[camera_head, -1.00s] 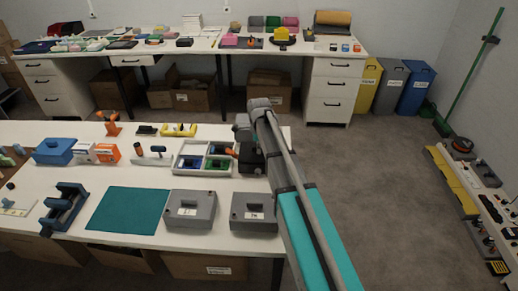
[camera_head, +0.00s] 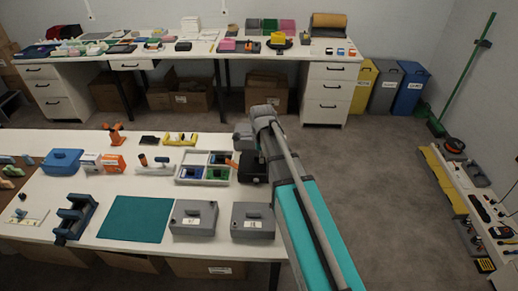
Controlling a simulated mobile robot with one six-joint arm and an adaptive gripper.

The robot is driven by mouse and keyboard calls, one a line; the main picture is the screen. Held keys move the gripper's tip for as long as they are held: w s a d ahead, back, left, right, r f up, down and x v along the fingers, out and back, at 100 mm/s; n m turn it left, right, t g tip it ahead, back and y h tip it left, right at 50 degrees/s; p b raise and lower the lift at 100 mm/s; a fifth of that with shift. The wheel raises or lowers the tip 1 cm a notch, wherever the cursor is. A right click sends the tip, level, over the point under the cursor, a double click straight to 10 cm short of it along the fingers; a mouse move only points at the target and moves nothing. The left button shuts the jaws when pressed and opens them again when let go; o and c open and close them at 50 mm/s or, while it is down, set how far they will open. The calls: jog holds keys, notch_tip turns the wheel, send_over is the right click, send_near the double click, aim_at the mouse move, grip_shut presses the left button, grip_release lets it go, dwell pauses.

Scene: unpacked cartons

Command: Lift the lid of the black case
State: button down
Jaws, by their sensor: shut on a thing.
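No clearly black case with a lid can be made out. The fingers are mostly hidden by the dark gripper body.
The divided tray (camera_head: 178,177) holds blue and green items. A teal mat (camera_head: 137,219), a blue clamp-like tool (camera_head: 75,216), a blue box (camera_head: 62,161) and an orange stand (camera_head: 115,133) share the table.

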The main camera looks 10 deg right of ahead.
aim_at(265, 170)
jog(key=s, duration=0.1)
jog(key=s+r+p, duration=0.1)
jog(key=s, duration=0.1)
jog(key=s+r, duration=0.1)
jog(key=shift+s+r+p, duration=0.1)
jog(key=shift+s+p, duration=0.2)
jog(key=shift+s, duration=0.2)
